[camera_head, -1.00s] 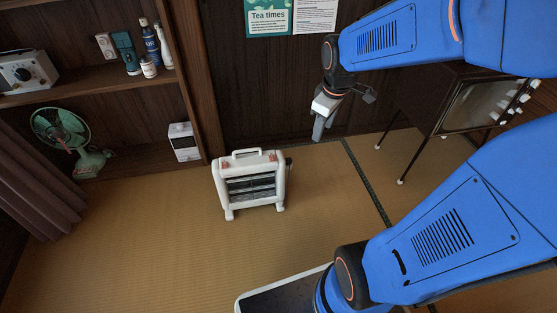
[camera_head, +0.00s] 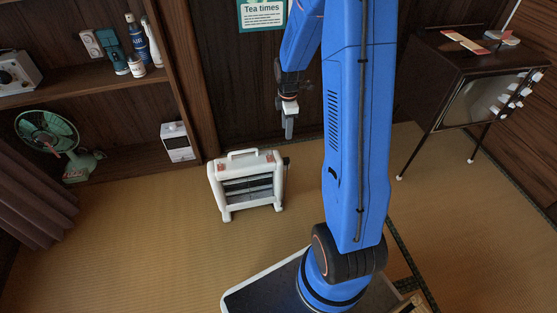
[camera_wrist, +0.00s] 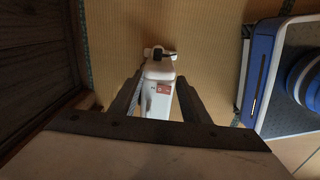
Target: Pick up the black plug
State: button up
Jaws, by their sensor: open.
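A small dark piece (camera_head: 286,161) shows at the right end of the white heater (camera_head: 217,188). In the wrist view this dark piece (camera_wrist: 167,55) lies at the far end of the heater (camera_wrist: 160,72); it may be the black plug, but it is too small to be sure. My gripper (camera_head: 289,135) is above and behind the heater's right end, pointing down. In the wrist view my gripper (camera_wrist: 158,78) has its two fingers apart, with the heater seen between and beyond them. Nothing is held.
A wooden shelf (camera_head: 95,78) with bottles stands at left, with a green fan (camera_head: 48,130) and a white box (camera_head: 178,142) below. An old television (camera_head: 470,75) on thin legs stands at right. The tatami floor (camera_head: 130,235) in front of the heater is clear.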

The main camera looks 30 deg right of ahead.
jog(key=f, duration=0.2)
send_over(286, 159)
notch_tip(286, 159, down, 11)
jog(key=shift+w+a+f, duration=0.1)
jog(key=shift+a+f, duration=0.05)
jog(key=shift+d+f, duration=0.2)
jog(key=shift+f, duration=2.5)
grip_shut()
